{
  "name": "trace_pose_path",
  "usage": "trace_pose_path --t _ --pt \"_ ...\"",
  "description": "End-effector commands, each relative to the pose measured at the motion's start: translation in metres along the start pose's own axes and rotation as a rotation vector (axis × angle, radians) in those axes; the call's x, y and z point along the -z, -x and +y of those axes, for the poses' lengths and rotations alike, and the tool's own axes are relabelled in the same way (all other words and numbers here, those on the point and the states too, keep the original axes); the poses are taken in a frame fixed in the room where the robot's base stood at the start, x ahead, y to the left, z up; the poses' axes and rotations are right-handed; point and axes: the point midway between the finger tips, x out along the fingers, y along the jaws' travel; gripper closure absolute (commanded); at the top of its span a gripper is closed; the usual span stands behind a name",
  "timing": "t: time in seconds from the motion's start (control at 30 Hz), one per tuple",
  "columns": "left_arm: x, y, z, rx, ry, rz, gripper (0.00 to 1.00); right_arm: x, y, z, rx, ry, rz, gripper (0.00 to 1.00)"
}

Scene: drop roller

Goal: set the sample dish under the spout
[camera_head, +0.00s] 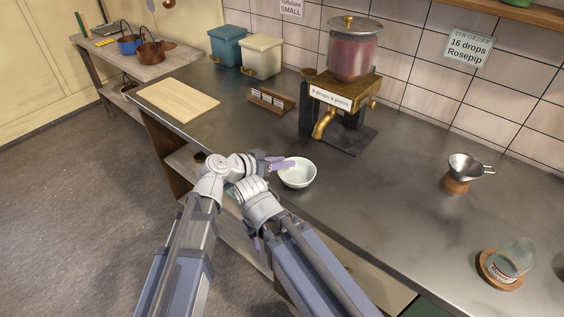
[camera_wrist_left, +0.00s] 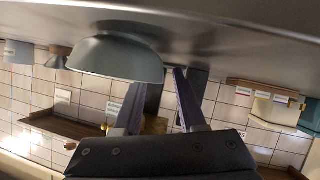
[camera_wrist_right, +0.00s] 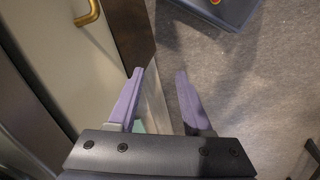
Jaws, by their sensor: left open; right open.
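The sample dish, a small pale green-white bowl (camera_head: 297,173), stands upright on the metal counter near its front edge. It also shows large in the left wrist view (camera_wrist_left: 115,58), where the picture is upside down. My left gripper (camera_head: 283,163) is open at the dish's left side; whether a finger touches the rim I cannot tell. The brass spout (camera_head: 323,124) sticks out from the front of the dispenser (camera_head: 352,50), behind and right of the dish. A dark plate (camera_head: 352,138) lies under the spout, bare. My right gripper (camera_wrist_right: 158,100) is open and empty, low beside the counter front.
A label holder (camera_head: 270,100), a cutting board (camera_head: 178,99) and two canisters (camera_head: 262,56) stand to the left. A metal funnel cup (camera_head: 465,167) and a glass jar on a wooden coaster (camera_head: 499,270) stand to the right. Counter between dish and spout is clear.

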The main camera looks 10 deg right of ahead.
Motion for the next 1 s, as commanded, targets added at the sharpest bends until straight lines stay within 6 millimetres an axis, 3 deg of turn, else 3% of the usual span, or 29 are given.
trace_pose_path --t 0.4,0.6,1.0 --pt "0.003 0.078 0.003 0.003 0.002 0.001 0.60 -0.002 0.036 0.003 0.000 0.000 0.000 0.50" --pt "0.002 0.107 0.001 0.003 0.001 0.000 0.60 -0.003 0.047 0.004 0.000 -0.001 0.000 0.50" --pt "0.001 0.121 0.000 0.000 0.000 0.000 0.60 -0.003 0.051 0.005 0.000 0.000 0.000 0.50"
